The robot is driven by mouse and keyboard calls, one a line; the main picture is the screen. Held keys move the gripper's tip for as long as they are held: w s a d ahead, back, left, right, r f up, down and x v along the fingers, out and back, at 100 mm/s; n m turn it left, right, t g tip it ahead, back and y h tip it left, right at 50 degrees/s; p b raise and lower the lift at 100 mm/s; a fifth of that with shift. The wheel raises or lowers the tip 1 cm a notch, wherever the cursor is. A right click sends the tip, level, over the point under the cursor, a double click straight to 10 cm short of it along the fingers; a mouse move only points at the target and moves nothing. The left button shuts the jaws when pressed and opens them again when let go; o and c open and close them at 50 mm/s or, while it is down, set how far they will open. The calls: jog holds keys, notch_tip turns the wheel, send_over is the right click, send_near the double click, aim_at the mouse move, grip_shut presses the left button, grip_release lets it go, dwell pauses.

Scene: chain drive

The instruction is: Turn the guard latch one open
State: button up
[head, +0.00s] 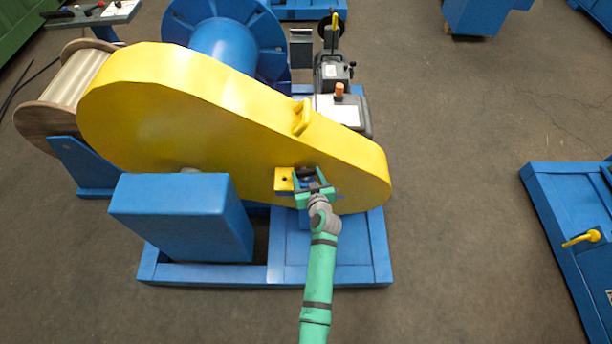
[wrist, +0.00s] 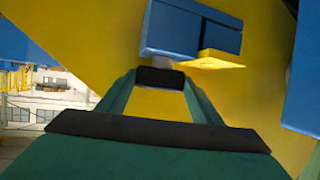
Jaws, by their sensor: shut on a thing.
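The large yellow guard (head: 200,110) covers the chain drive. On its front side, low and toward the right, is a small yellow plate (head: 284,180) with a dark hole. My gripper (head: 314,188) is at the guard just right of this plate, shut on the guard latch, which it mostly hides. In the wrist view my green fingers meet at a dark pad (wrist: 160,77). Just beyond them are a blue block (wrist: 190,30) and a yellow tab (wrist: 212,60) against the guard face. How far the latch is turned is not clear.
A blue box (head: 185,215) stands left of my arm on the blue base frame (head: 330,262). A yellow handle (head: 302,117) sits on top of the guard. A blue drum (head: 222,42) and a motor unit are behind.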

jog(key=shift+s+a+f+m+h, duration=0.1)
jog(key=shift+m+h, duration=0.6)
jog(key=shift+h, duration=0.1)
jog(key=shift+s+a+f+m+h, duration=0.1)
jog(key=shift+m+h, duration=0.6)
jog(key=shift+h, duration=0.1)
jog(key=o, duration=1.1)
jog(key=shift+c, duration=0.2)
jog(key=shift+w+r, duration=0.1)
jog(key=v, duration=1)
jog(key=shift+s, duration=0.45)
